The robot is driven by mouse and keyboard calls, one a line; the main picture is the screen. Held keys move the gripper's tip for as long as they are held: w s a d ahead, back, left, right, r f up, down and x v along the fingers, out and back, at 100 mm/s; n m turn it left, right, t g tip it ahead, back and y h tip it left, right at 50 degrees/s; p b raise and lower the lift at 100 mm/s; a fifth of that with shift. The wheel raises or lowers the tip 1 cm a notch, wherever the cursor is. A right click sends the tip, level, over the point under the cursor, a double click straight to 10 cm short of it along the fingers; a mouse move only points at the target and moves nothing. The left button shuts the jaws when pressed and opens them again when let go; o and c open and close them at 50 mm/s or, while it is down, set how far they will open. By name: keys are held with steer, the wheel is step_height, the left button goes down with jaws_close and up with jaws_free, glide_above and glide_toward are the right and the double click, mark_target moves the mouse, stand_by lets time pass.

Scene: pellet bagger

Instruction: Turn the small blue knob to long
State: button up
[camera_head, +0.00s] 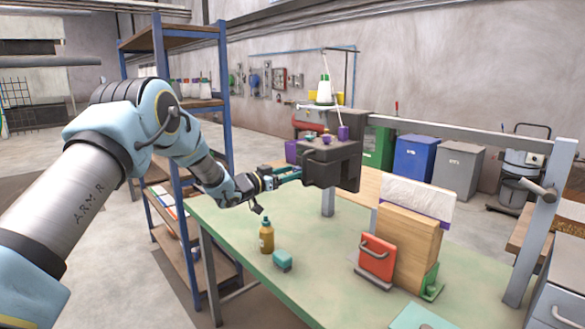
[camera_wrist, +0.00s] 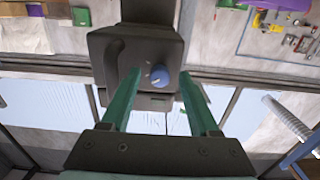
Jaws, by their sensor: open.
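The small blue knob (camera_wrist: 159,76) sits on the face of a dark grey machine head (camera_wrist: 108,48) in the wrist view. A short pale mark shows on the knob; I cannot read any lettering around it. My gripper (camera_wrist: 160,80) is open, with one green finger to the left of the knob and one to the right in the picture. A gap shows on both sides, and I cannot tell how far the tips are from the face. In the head view my gripper (camera_head: 300,173) is at the left side of the machine head (camera_head: 340,168), and the knob is hidden there.
A blue-framed shelf (camera_head: 226,90) stands left, close to my arm. A grey rail (camera_head: 460,143) runs right of the machine.

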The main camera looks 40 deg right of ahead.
steer(key=shift+d, duration=0.45)
steer(key=shift+c, duration=0.2)
jaws_close()
